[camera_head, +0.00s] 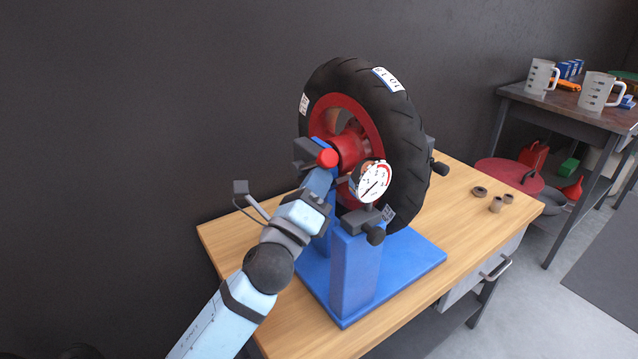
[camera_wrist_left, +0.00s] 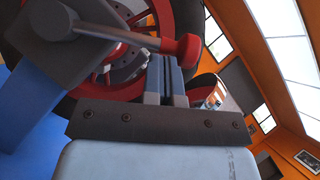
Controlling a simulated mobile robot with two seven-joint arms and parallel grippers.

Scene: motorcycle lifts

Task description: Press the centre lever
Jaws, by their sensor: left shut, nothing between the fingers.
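A motorcycle wheel with a black tyre (camera_head: 407,130) and red rim stands upright in a blue stand (camera_head: 355,270) on a wooden bench. A lever with a red knob (camera_head: 327,158) sits at the near left side of the wheel's hub. The lever's grey rod (camera_wrist_left: 115,35) and red knob (camera_wrist_left: 188,47) show large in the left wrist view. My left gripper (camera_head: 322,178) is shut and empty, its fingertips close by the red knob. The closed fingers (camera_wrist_left: 166,78) point up beside the knob; I cannot tell if they touch it. My right gripper is not in view.
A white dial gauge (camera_head: 375,181) stands right of my left gripper, above a black knob (camera_head: 375,234). Small round parts (camera_head: 495,204) lie on the bench (camera_head: 455,215) at right. A side table (camera_head: 570,108) holds measuring jugs. A dark wall is behind.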

